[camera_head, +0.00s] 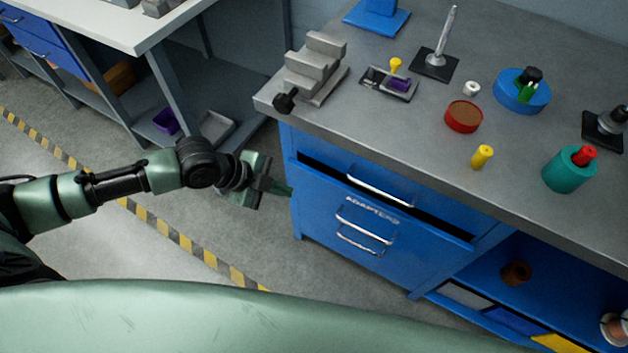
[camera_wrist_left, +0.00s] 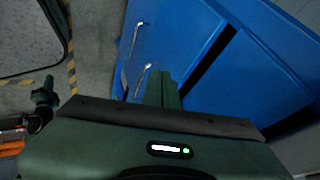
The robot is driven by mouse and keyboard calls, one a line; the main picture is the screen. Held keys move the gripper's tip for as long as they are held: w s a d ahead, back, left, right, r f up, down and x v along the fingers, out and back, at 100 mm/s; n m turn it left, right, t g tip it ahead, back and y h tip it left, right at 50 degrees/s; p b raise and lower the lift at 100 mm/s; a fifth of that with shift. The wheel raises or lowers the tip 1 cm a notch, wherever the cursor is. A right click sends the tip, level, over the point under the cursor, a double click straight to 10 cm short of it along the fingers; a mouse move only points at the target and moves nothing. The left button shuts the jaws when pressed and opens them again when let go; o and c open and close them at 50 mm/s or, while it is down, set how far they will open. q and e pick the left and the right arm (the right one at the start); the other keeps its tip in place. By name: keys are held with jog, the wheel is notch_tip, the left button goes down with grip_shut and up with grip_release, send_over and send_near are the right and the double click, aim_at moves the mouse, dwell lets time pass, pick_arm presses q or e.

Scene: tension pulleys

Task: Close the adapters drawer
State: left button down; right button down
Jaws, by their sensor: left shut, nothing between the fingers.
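The blue adapters drawer (camera_head: 325,185) is part of the blue cabinet under the grey workbench, with its white label on the front. It stands a little out, and a dark gap shows above its front edge. Its front also shows in the left wrist view (camera_wrist_left: 170,35), with silver handles on it. My left gripper (camera_head: 286,190) is shut and empty, beside the left end of the drawer front. Its closed green fingers show in the left wrist view (camera_wrist_left: 162,90), in front of the blue front; I cannot tell whether they touch. My right gripper is not in view.
The grey benchtop (camera_head: 420,130) holds a stepped grey block (camera_head: 315,65), a red round dish (camera_head: 463,117), a teal cup (camera_head: 567,172) and other small parts. An open blue shelf (camera_head: 480,270) is right of the drawers. Floor left of the cabinet is clear.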

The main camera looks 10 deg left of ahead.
aim_at(322, 173)
pick_arm(q)
jog(key=w+d+f, duration=0.4)
jog(key=f, duration=0.1)
jog(key=w+d+f, duration=0.2)
jog(key=shift+w+f, duration=0.2)
jog(key=shift+w, duration=0.2)
jog(key=w+b, duration=0.1)
jog(key=w, duration=0.1)
jog(key=w+d+b, duration=0.1)
jog(key=w+b, duration=0.1)
jog(key=shift+d+f, duration=0.1)
jog(key=shift+f, duration=0.05)
jog(key=shift+r, duration=0.35)
